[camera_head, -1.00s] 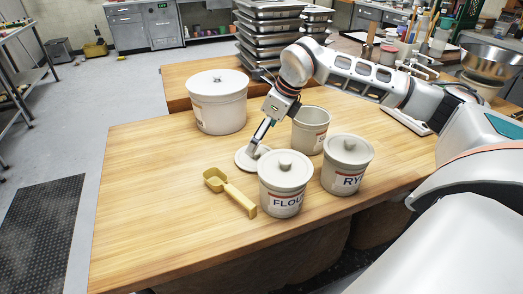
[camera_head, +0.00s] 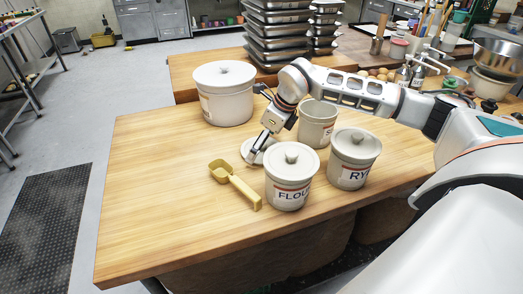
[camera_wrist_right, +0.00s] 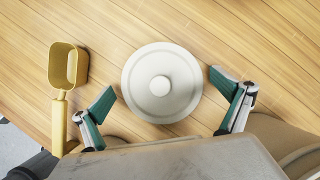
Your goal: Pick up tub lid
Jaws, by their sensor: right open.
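The tub lid (camera_wrist_right: 145,88) is a round off-white disc with a knob in its middle, lying flat on the wooden worktop. In the head view the lid (camera_head: 246,147) lies left of the open tub (camera_head: 317,130), partly hidden by my right gripper (camera_head: 256,153). In the right wrist view my right gripper (camera_wrist_right: 164,88) is open and empty. Its two green-padded fingers stand on either side of the lid, with visible gaps to its rim. I cannot tell how high the fingertips are above the worktop. My left gripper is not in view.
Lidded FLOUR (camera_head: 290,182) and RYE (camera_head: 353,165) tubs stand close at the right. A yellow scoop (camera_head: 236,184) lies left of the lid, and it also shows in the wrist view (camera_wrist_right: 66,80). A large lidded tub (camera_head: 224,98) stands behind. The worktop's left side (camera_head: 150,180) is clear.

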